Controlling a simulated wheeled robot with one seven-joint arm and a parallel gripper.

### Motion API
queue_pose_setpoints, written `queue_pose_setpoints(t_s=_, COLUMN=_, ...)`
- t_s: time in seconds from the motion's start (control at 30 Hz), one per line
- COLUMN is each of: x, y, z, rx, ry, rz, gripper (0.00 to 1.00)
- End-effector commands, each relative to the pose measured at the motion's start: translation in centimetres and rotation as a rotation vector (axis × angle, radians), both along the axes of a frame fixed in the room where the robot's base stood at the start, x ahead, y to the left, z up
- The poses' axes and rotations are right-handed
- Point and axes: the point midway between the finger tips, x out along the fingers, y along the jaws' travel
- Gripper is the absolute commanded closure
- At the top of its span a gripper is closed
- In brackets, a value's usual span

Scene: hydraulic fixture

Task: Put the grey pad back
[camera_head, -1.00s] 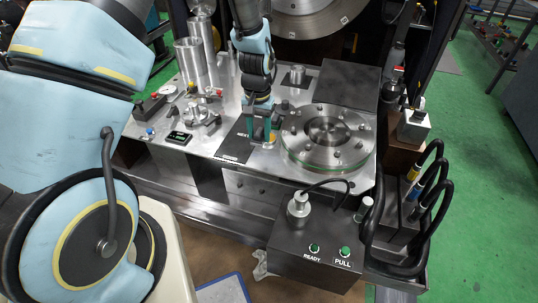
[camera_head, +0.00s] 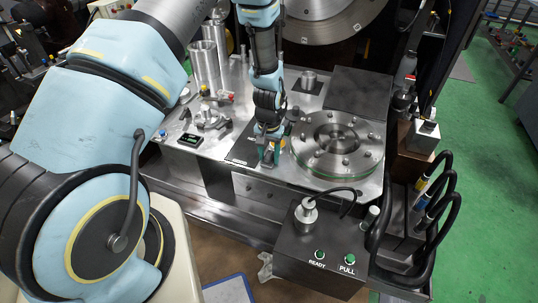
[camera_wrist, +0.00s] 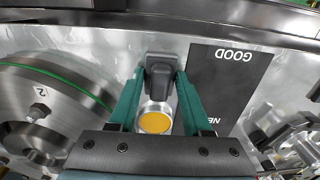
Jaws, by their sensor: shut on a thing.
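My gripper (camera_head: 268,157) points down at the front of the metal bench top, between the round flanged disc (camera_head: 338,143) and the dark mat (camera_head: 243,150). In the wrist view, its green fingers (camera_wrist: 160,88) are shut on a dark grey block (camera_wrist: 160,72), which I take for the grey pad. A silver cylinder with an orange-yellow face (camera_wrist: 155,120) shows between the fingers, nearer the palm. Whether it is joined to the block, I cannot tell. The mat lies beside the fingers, with "GOOD" printed on it. Whether the pad touches the bench is unclear.
A black control box (camera_head: 322,250) with two green buttons stands in front of the bench. Black hoses (camera_head: 440,205) curve at the right. Metal cylinders (camera_head: 205,66), a small clamp fixture (camera_head: 208,118) and a little display (camera_head: 190,140) occupy the left of the bench.

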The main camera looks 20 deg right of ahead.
Motion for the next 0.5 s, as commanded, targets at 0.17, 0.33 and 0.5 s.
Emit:
queue_pose_setpoints(t_s=0.17, x=0.0, y=0.0, z=-0.14, rx=0.0, ry=0.0, rz=0.0, gripper=0.36)
queue_pose_setpoints(t_s=0.33, x=0.0, y=0.0, z=-0.13, rx=0.0, ry=0.0, rz=0.0, gripper=0.21)
queue_pose_setpoints(t_s=0.5, x=-0.01, y=0.01, z=-0.12, rx=0.0, ry=0.0, rz=0.0, gripper=0.21)
